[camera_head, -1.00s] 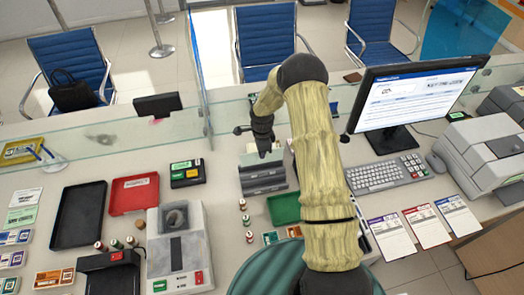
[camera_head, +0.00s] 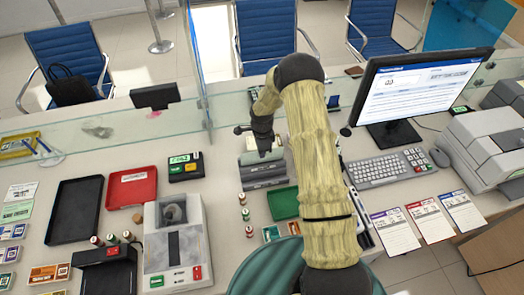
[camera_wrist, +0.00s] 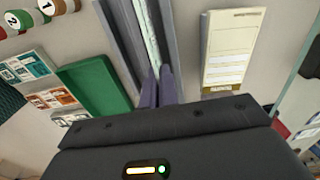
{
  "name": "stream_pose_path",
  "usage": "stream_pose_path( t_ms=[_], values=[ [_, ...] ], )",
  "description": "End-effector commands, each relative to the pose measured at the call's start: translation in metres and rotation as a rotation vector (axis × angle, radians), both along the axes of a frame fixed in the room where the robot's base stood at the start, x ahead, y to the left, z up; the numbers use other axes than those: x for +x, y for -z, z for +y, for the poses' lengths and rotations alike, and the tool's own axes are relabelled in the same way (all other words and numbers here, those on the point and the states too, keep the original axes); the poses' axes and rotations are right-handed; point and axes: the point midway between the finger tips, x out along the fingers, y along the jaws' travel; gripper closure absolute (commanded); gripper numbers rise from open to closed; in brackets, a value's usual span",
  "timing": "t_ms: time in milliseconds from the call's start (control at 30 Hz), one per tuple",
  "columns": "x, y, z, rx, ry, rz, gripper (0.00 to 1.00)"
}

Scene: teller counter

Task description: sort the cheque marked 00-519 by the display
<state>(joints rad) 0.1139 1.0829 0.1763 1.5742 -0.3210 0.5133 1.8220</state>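A grey slotted holder (camera_head: 264,180) stands mid-counter, left of my arm. A pale cheque (camera_head: 251,144) stands upright at it; its marking is not readable. In the wrist view the holder (camera_wrist: 122,35) shows its slots, and the cheque (camera_wrist: 149,30) is a thin white strip seen on edge. My gripper (camera_head: 265,152) is over the holder, pointing down. In the wrist view my gripper's fingers (camera_wrist: 157,88) are close together at the strip's near end and look shut on it. The display (camera_head: 420,90) at the right shows a page with small, unreadable text.
A green tray (camera_head: 283,203) lies just in front of the holder. A cream slip (camera_wrist: 230,45) lies to the holder's right in the wrist view. A red tray (camera_head: 131,187), a black tray (camera_head: 75,210) and a grey machine (camera_head: 174,240) stand left. A glass screen (camera_head: 100,133) runs behind.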

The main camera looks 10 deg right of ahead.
Motion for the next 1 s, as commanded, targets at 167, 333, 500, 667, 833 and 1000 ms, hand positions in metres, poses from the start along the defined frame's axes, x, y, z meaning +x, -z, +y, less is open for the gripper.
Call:
stream_pose_path(
  t_ms=[167, 333, 500, 667, 833, 1000],
  values=[
    [0.0000, 0.0087, -0.0002, -0.001, -0.001, 0.000, 1.00],
    [0.0001, 0.0117, -0.0002, 0.000, 0.000, 0.000, 1.00],
    [0.0001, 0.0117, -0.0002, 0.000, 0.000, 0.000, 1.00],
    [0.0001, 0.0116, -0.0002, 0.000, 0.000, 0.000, 0.97],
    [0.0001, 0.0116, -0.0002, 0.000, 0.000, 0.000, 0.73],
    [0.0000, 0.0116, -0.0002, 0.000, 0.000, 0.000, 0.73]
  ],
)
